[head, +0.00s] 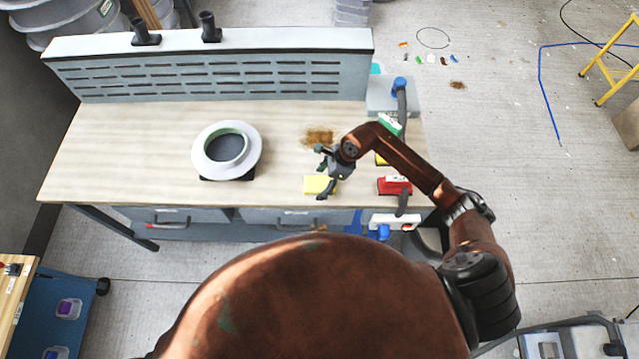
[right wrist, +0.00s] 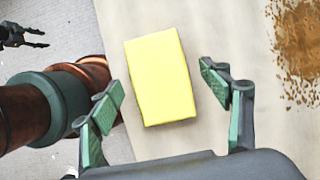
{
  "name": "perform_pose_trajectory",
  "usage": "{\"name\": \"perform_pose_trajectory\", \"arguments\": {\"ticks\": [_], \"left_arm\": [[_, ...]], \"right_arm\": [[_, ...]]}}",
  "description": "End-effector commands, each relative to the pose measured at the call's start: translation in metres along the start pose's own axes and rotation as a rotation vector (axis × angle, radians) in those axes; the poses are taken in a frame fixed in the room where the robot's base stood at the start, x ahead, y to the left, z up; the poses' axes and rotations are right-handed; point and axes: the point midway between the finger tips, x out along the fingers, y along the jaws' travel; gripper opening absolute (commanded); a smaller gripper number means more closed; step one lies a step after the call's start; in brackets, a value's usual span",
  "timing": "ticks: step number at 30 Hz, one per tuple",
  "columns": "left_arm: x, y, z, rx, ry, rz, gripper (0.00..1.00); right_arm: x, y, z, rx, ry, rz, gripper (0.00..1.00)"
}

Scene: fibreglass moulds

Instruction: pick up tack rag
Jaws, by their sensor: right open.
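The tack rag, a flat yellow rectangle (head: 314,185), lies on the workbench near its front edge. In the right wrist view the yellow rag (right wrist: 161,77) lies just beyond the fingertips, roughly centred between them and slightly tilted. My right gripper (head: 323,173) is over the rag, open and empty; its green-padded fingers (right wrist: 165,98) stand apart on either side. A dark gripper, apparently my left one (right wrist: 25,38), shows small at the top left of the right wrist view; its jaw state is unclear.
A white ring-shaped mould (head: 251,152) stands left on the wooden bench (head: 110,150). A brown stain (head: 318,135) lies behind the rag. A slotted grey panel (head: 210,74) closes the back.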

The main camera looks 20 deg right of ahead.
Motion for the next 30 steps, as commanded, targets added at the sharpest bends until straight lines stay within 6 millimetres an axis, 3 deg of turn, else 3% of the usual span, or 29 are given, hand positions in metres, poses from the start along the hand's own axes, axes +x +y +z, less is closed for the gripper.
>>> {"name": "perform_pose_trajectory", "arguments": {"ticks": [3, 7, 26, 30], "left_arm": [[0.0, -0.001, -0.018, 0.004, 0.023, -0.001, 0.4], [0.0, -0.002, -0.026, 0.005, 0.034, -0.002, 0.4], [0.0, -0.001, -0.007, 0.002, 0.009, 0.0, 0.4], [0.0, -0.001, -0.009, 0.003, 0.011, 0.0, 0.4]], "right_arm": [[0.004, 0.0, 0.0, 0.0, -0.001, -0.001, 0.71], [0.004, 0.0, 0.0, -0.001, 0.0, -0.001, 0.71], [0.003, 0.0, 0.0, 0.0, 0.0, -0.001, 0.3], [0.003, 0.0, 0.0, 0.0, 0.0, -0.001, 0.3]]}}
